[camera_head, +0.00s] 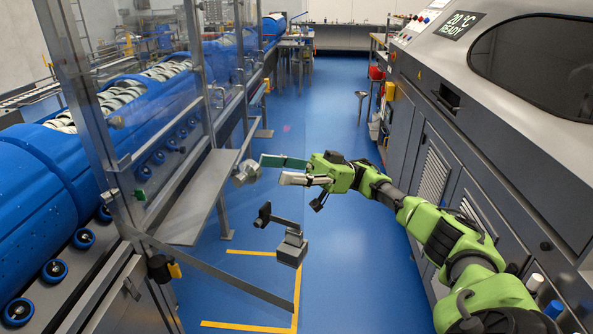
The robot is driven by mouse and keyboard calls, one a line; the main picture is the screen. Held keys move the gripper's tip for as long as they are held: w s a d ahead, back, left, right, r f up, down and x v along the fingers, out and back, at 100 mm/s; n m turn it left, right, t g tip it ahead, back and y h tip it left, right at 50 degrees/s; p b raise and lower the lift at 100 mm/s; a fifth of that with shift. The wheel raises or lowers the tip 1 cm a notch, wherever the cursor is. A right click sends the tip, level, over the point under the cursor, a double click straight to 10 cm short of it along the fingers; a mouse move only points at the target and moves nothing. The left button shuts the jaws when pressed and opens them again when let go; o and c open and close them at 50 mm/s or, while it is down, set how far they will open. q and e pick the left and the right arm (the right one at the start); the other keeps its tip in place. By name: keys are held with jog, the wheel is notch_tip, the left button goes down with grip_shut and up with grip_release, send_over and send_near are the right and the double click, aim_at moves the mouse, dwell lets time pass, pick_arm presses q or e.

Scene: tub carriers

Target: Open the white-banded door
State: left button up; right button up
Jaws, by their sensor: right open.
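My right gripper (273,170) reaches in from the right in the middle of the view. It is open, one finger green and the other pale, with nothing seen between them. A grey angular block (247,173) shows just left of its fingertips; I cannot tell whether they touch. Below is a grey bracket (290,246) with a dark-ended bar, apparently a door handle. A clear panel seems to stand there, with a thin grey bottom rail (225,278). I cannot make out a white band, so which door it belongs to is unclear. My left gripper is not in view.
A metal-framed clear guard (88,112) and blue conveyor machinery (40,170) line the left. A grey shelf (195,203) juts beside the guard. A large grey machine (530,115) lines the right. The blue floor aisle (325,115) between them is mostly clear.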

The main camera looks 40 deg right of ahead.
jog(key=shift+v, duration=2.35)
